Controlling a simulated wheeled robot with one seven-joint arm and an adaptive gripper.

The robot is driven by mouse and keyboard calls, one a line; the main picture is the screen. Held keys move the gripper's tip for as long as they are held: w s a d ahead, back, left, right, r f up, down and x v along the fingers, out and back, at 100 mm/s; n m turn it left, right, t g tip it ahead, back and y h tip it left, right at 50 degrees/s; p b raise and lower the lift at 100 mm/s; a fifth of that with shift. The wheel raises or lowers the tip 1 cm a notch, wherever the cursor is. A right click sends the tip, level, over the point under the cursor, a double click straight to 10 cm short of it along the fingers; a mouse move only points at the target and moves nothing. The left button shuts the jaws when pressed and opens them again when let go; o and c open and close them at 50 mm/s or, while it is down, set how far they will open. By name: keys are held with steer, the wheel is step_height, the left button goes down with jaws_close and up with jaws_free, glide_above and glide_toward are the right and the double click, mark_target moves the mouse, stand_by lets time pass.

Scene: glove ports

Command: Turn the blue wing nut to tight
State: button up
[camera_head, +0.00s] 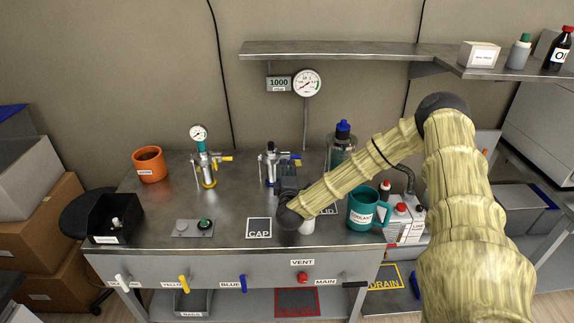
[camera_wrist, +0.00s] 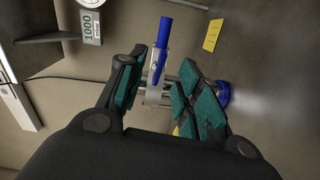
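In the head view, a metal post fixture (camera_head: 270,165) stands at the back middle of the bench, with a blue winged part (camera_head: 297,160) at its upper right. In the wrist view, this long blue part (camera_wrist: 163,34), seemingly the wing nut, sticks out from a silvery fitting (camera_wrist: 154,94). My gripper (camera_wrist: 160,72) is open, with teal-padded fingers on either side of the fitting. I cannot tell whether a pad touches it. In the head view my gripper (camera_head: 287,178) is at the fixture, partly hidden behind my wrist. Whether the nut is tight cannot be told.
A teal-and-yellow gauge fixture (camera_head: 207,165) stands left, beyond it an orange mug (camera_head: 149,164). A blue-topped jar (camera_head: 342,145) and a teal mug (camera_head: 362,212) are right, close to my arm. A shelf (camera_head: 330,50) overhangs the back.

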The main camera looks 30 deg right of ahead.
steer(key=shift+x, duration=1.55)
jaws_close()
